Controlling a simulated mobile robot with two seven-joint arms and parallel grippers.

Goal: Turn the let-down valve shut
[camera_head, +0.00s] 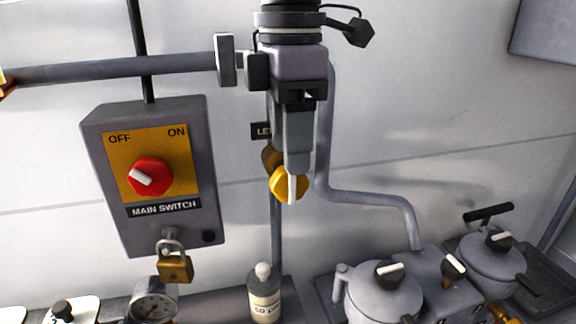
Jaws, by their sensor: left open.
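The let-down valve has a round yellow knob (278,186) with a white pointer bar that stands upright. It sits on a thin vertical pipe in the middle of the head view. Its dark label (260,131) is mostly hidden behind my gripper; only "LE" shows. My left gripper (295,168) comes down from the top, its fingers overlapping the upper part of the knob. It is open. I see the fingers nearly edge-on, so I cannot tell whether they touch the knob. My right gripper is not in view.
A main switch box (205,215) with a red knob and a brass padlock (175,268) is at left. A gauge (154,302) and a bottle (264,298) stand below. Grey lidded pots (384,298) are at lower right. A bent pipe (368,201) runs right of my gripper.

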